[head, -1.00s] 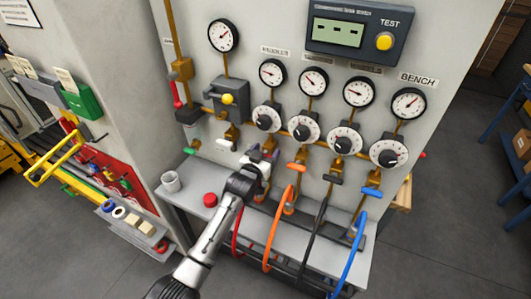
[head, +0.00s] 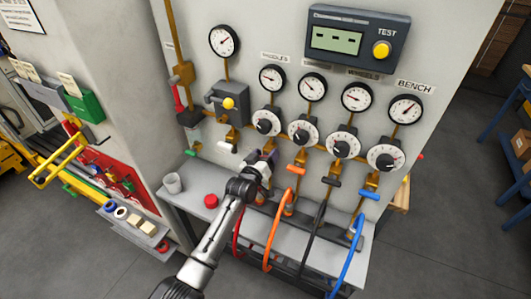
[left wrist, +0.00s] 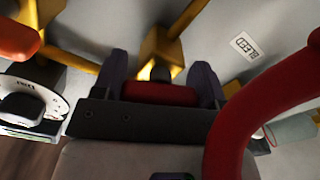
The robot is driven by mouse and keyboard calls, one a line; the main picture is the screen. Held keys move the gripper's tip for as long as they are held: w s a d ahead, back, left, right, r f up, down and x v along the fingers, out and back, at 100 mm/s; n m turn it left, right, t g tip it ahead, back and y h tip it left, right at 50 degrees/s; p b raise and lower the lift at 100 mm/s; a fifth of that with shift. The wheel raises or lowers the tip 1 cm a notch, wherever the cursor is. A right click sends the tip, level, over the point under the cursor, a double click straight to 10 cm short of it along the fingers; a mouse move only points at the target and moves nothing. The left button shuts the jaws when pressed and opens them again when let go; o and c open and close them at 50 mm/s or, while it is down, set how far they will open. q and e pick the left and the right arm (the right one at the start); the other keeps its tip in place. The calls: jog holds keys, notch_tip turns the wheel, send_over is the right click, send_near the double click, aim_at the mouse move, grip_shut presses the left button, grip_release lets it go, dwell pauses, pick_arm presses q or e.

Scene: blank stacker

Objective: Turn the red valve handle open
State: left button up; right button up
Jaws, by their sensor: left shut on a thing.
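The red valve handle (left wrist: 160,94) is a short red bar in front of a brass valve body (left wrist: 160,52) in the left wrist view. My left gripper (left wrist: 161,82) has one dark finger on each side of this handle and is shut on it. In the head view my left gripper (head: 264,161) is at the valve row below the leftmost dial, and it hides the red handle there. A red hose (head: 238,232) hangs below it and also crosses the right of the left wrist view (left wrist: 240,115). My right gripper is in neither view.
An orange handle (head: 297,169), a black handle (head: 332,182) and a blue handle (head: 369,193) sit to the right. A grey cup (head: 172,183) and red button (head: 211,200) stand on the ledge.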

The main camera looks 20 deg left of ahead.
pick_arm(q)
jog(key=n, duration=0.3)
jog(key=shift+p, duration=0.3)
jog(key=n, duration=0.3)
jog(key=shift+n, duration=0.3)
jog(key=n, duration=0.4)
jog(key=shift+n+p, duration=0.3)
jog(key=shift+n, duration=1.2)
jog(key=o, duration=0.9)
jog(key=shift+o, duration=0.2)
jog(key=shift+s, duration=0.15)
